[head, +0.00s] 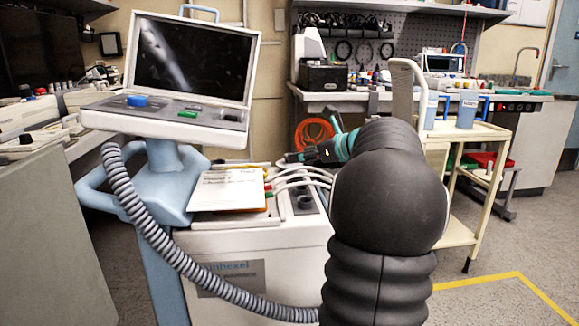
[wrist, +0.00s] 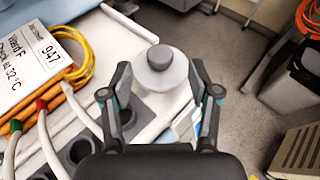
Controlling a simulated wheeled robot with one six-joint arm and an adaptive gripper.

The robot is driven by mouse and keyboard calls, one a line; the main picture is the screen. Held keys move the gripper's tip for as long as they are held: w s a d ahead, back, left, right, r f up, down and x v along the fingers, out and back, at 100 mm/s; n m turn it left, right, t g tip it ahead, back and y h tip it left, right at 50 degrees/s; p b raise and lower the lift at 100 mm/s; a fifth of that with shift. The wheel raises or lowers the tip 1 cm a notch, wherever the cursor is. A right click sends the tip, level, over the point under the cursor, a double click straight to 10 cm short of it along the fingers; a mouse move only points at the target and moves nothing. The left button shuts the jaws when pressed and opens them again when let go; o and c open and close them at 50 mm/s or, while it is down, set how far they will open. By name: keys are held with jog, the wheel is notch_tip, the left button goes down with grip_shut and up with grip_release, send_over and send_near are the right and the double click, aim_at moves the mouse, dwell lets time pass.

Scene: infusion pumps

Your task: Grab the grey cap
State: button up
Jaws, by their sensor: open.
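The grey cap (wrist: 160,57) is a small round knob on top of a rounded, pale grey container (wrist: 163,76), seen from above in the wrist view. My gripper (wrist: 159,68) is open, with one finger to the left and one to the right of the cap in that view. A gap shows on each side, and nothing is held. I cannot tell how far the fingertips are above the cap. In the head view my gripper (head: 313,156) shows dark and teal over the cart's top, partly behind my arm. The cap is hidden there.
White cables (wrist: 57,142) with coloured ends and a label card (wrist: 30,62) lie left of the gripper. The cart (head: 250,250) carries a screen (head: 190,60) and a grey corrugated hose (head: 160,240). A cream trolley (head: 470,135) stands right, with floor between.

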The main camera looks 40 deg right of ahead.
jog(key=x, duration=0.5)
jog(key=shift+w+r, duration=0.1)
jog(key=shift+r, duration=0.05)
jog(key=c, duration=1.2)
